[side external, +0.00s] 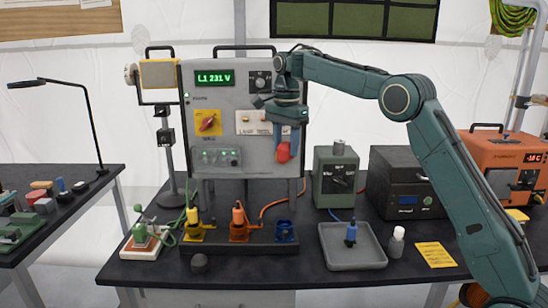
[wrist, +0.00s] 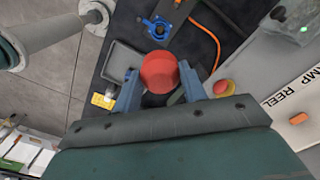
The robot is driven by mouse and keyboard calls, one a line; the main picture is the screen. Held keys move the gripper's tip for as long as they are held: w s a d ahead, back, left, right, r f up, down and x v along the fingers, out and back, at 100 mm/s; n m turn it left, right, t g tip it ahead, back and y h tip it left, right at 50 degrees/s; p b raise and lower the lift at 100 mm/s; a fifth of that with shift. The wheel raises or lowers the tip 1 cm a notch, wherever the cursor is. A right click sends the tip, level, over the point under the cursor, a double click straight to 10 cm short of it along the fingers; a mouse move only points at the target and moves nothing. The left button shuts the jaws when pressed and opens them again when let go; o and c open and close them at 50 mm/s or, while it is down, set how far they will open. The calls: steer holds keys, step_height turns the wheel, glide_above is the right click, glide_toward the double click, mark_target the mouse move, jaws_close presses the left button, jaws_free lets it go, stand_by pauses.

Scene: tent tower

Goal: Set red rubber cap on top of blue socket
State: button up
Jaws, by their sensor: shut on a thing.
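My gripper (side external: 285,142) is shut on the red rubber cap (side external: 283,154), held in the air in front of the grey panel. In the wrist view the round cap (wrist: 158,72) sits between the blue fingertips of my gripper (wrist: 160,85). The blue socket (side external: 284,230) stands at the right end of the dark block on the table, well below the cap. It also shows in the wrist view (wrist: 156,27), just beyond the cap, with its top partly visible. The cap and socket are clearly apart.
Yellow (side external: 195,228) and orange (side external: 239,225) sockets, with cables, stand left of the blue one. A grey tray (side external: 365,264) holding a blue-topped plug (side external: 351,234) lies to the right. The panel (side external: 225,100) rises close behind my gripper. A green box (side external: 336,178) stands right of it.

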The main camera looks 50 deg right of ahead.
step_height(320, 180, down, 16)
stand_by(0.7)
steer(key=shift+f, duration=2)
steer(key=shift+f, duration=0.55)
steer(key=o, duration=0.9)
steer(key=shift+o, duration=0.2)
steer(key=shift+r, duration=0.1)
step_height(320, 180, up, 13)
